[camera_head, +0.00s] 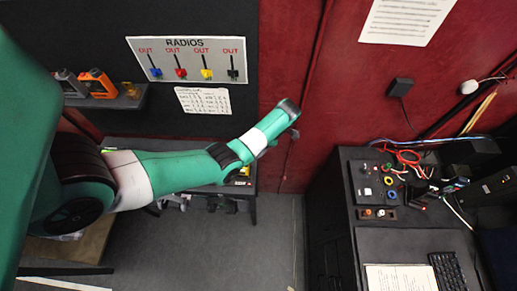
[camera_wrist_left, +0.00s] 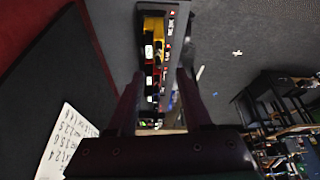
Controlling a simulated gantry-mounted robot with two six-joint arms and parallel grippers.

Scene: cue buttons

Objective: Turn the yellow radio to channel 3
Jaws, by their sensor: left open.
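The yellow radio (camera_wrist_left: 153,27) is at the far end of a row of radios in the left wrist view, with a small white display on its front. In the head view a small yellow part (camera_head: 243,179) shows beyond my arm, which hides most of the row. My left gripper (camera_wrist_left: 161,78) is open and empty. Its two dark fingers frame the nearer part of the row, and the yellow radio lies beyond the fingertips. I cannot tell the channel numbers. In the head view the left wrist is right of the row, and its fingers are not clear. My right gripper is not in view.
A wall panel (camera_head: 192,47) marked RADIOS has blue, red, yellow and black knobs, each labelled OUT. A printed sheet (camera_head: 203,100) hangs below it. A shelf (camera_head: 125,101) with devices is at the left. A black desk (camera_head: 338,205) with cables and a keyboard stands right. Floor between is clear.

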